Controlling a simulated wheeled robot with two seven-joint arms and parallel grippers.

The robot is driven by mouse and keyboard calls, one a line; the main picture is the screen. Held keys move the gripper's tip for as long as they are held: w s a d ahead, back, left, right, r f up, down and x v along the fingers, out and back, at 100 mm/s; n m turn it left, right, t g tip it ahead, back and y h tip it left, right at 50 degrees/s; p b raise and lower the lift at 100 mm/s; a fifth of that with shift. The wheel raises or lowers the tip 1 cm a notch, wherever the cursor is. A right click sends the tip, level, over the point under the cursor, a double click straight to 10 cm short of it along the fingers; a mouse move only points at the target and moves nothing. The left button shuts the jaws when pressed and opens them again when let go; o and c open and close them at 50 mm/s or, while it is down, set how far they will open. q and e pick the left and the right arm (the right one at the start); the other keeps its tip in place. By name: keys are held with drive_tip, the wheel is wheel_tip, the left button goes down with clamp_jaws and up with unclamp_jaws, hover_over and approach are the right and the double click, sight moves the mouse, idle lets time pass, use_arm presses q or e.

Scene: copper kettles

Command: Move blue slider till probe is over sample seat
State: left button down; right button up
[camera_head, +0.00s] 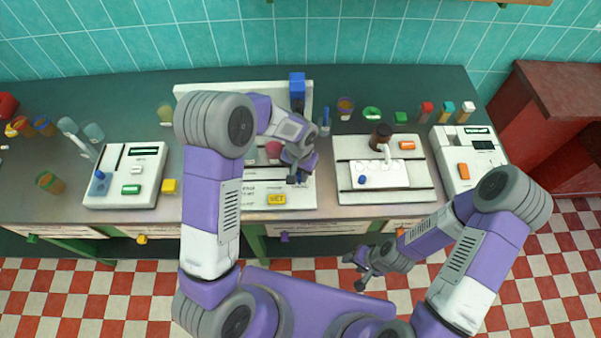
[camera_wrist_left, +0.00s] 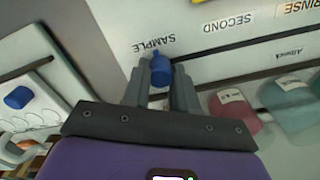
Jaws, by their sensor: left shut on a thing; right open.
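The blue slider (camera_wrist_left: 160,70) shows as a small knob between the two fingers of my left gripper (camera_wrist_left: 159,88) in the left wrist view. It is beside the printed word SAMPLE. In the head view my left gripper (camera_head: 298,179) is low over the right front of the white machine (camera_head: 247,201), shut on the slider. A tall blue block (camera_head: 297,88) stands at the back of this machine, roughly in line with the gripper. The probe and the sample seat cannot be made out; my arm covers much of the machine. My right gripper (camera_head: 354,271) is open and empty in front of the counter.
In the left wrist view, a pink piece (camera_wrist_left: 235,110) and a teal piece (camera_wrist_left: 288,104) are right of the fingers. A white device (camera_head: 385,194) with a blue knob (camera_head: 362,180) stands to the right. Another white device (camera_head: 128,175) stands left. Jars line the counter back.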

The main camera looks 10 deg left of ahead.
use_arm(q)
drive_tip(key=shift+d, duration=0.2)
drive_tip(key=c, duration=0.9)
unclamp_jaws()
drive_tip(key=shift+d, duration=0.1)
drive_tip(key=shift+r, duration=0.1)
wheel_tip(320, 180, up, 8)
drive_tip(key=shift+f+p, duration=0.25)
drive_tip(key=shift+p, duration=0.1)
